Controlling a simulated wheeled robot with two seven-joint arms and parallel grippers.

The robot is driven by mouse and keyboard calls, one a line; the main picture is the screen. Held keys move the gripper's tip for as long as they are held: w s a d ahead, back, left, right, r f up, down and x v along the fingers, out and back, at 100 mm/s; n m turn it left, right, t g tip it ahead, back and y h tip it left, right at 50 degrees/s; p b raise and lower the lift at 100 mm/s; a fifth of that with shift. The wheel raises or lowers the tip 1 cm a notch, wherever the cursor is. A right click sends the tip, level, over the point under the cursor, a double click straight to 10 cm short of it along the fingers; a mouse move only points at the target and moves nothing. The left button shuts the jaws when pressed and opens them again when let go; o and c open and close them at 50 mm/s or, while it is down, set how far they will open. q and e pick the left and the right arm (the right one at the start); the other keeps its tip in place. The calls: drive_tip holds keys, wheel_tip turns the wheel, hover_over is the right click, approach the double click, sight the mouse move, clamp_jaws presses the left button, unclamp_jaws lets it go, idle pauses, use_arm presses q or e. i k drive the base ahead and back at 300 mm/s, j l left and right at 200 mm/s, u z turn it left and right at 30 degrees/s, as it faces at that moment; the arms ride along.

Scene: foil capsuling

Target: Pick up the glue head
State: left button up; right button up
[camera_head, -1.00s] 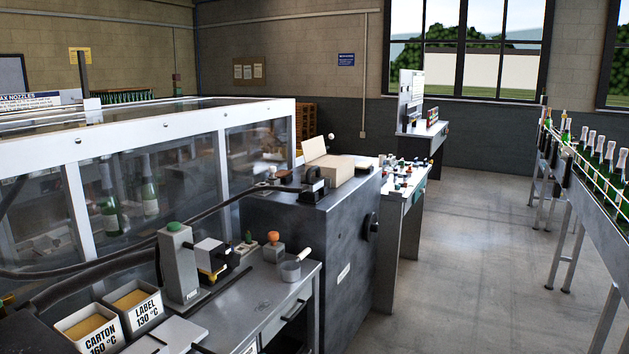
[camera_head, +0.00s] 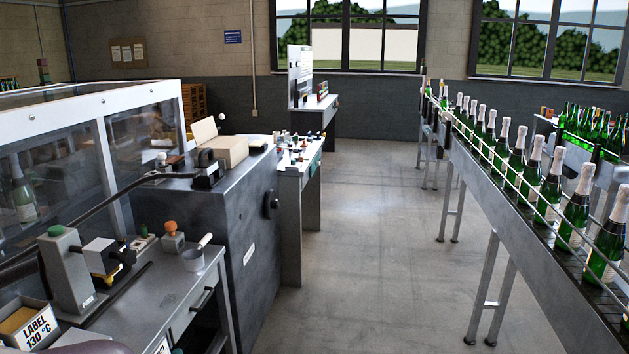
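A head-like unit (camera_head: 103,257) with a white block, black body and yellow lower part sits beside a grey post with a green top (camera_head: 66,270) on the left bench. A dark hose (camera_head: 110,190) runs from the left to a small black fitting (camera_head: 208,172) on top of the dark grey cabinet. Neither of my grippers is in view.
A bottle conveyor (camera_head: 520,225) runs along the right. The floor (camera_head: 370,230) between is clear.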

sight(210, 165)
drive_tip(key=i, duration=2.95)
drive_tip(key=i+u, duration=0.3)
drive_tip(key=u, duration=0.15)
drive_tip(key=i+l+u, duration=0.2)
drive_tip(key=u, duration=0.25)
drive_tip(key=i+l+u, duration=0.3)
drive_tip(key=u, duration=0.15)
drive_tip(key=i+l+u, duration=0.45)
drive_tip(key=l+u, duration=0.3)
drive_tip(key=u, duration=0.15)
drive_tip(key=i+l, duration=0.05)
